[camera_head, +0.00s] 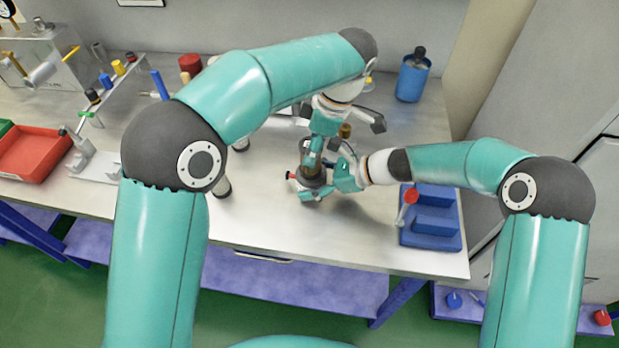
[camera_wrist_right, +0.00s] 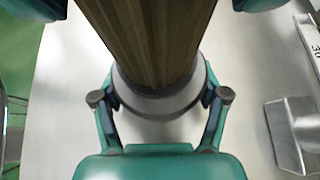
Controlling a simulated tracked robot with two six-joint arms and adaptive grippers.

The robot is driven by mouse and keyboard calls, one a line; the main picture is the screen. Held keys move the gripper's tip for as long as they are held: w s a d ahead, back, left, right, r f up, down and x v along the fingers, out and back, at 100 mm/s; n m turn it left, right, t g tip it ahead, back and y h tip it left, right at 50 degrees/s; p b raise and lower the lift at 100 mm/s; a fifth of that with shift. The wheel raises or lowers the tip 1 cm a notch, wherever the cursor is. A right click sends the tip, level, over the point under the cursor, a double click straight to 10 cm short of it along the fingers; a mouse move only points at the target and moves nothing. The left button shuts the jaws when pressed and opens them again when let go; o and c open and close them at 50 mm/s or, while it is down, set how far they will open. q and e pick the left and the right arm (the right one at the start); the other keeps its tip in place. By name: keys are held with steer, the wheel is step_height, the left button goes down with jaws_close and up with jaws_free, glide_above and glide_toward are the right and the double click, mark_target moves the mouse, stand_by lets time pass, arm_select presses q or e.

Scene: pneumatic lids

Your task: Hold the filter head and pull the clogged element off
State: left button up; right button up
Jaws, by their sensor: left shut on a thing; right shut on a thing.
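The filter head (camera_head: 312,179) is a dark, squat round body with a red knob at its left, standing near the middle of the bench. The brown pleated element (camera_wrist_right: 150,45) rises from a grey ring (camera_wrist_right: 165,104) in the right wrist view. My right gripper (camera_wrist_right: 162,97) comes in from the right and is shut around the filter head at this ring. My left gripper (camera_head: 313,148) is above it, shut on the element from over the top; its teal fingers flank the element at the upper edge of the wrist view. The fingers hide much of both parts.
A blue tray (camera_head: 432,222) with a red-knobbed tool stands at the right. A blue canister (camera_head: 412,78) is behind it. A red bin (camera_head: 33,153) and a tool rack are at the left. The bench front (camera_head: 275,228) is clear.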

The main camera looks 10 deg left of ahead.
arm_select(q)
steer(key=shift+a+v, duration=0.25)
steer(key=shift+v, duration=0.85)
steer(key=shift+v, duration=0.8)
steer(key=shift+a+r, duration=0.2)
steer(key=shift+r, duration=2.25)
arm_select(e)
steer(key=o, duration=1.1)
steer(key=v, duration=1.2)
